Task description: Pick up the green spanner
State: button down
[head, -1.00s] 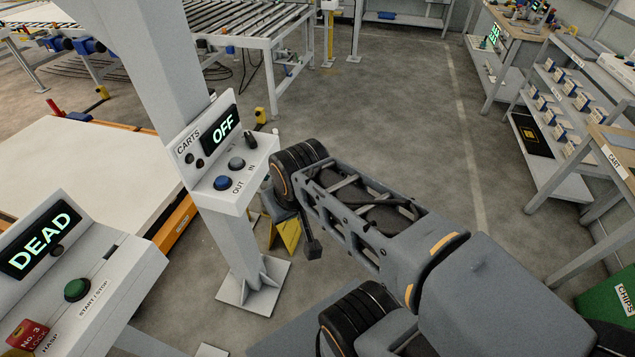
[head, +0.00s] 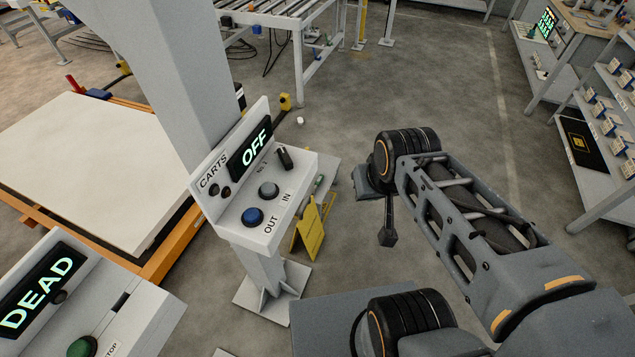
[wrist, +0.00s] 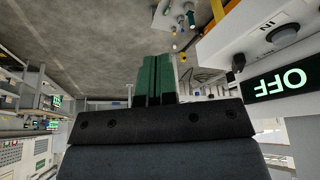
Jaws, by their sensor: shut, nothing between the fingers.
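My gripper shows in the wrist view (wrist: 156,65), its two green fingers together and empty. In the head view its fingers are hidden behind my own wrist, to the right of the CARTS panel. No spanner can be made out for sure. A small green item (head: 319,183) shows just behind the panel's right edge in the head view, apart from my arm. It is too small to tell what it is. A teal-green piece (wrist: 191,18) shows beyond the fingertips, up and right, in the wrist view. I cannot tell whether it is the spanner.
The CARTS panel (head: 240,205) reads OFF and stands on a post close left of my arm. A yellow folded stand (head: 311,228) is beside the post. A DEAD panel (head: 95,300) is at the lower left. Shelving (head: 600,150) is at right.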

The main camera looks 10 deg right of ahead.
aim_at(319, 180)
jog(key=z, duration=0.95)
jog(key=i, duration=2.95)
jog(key=u, duration=3.8)
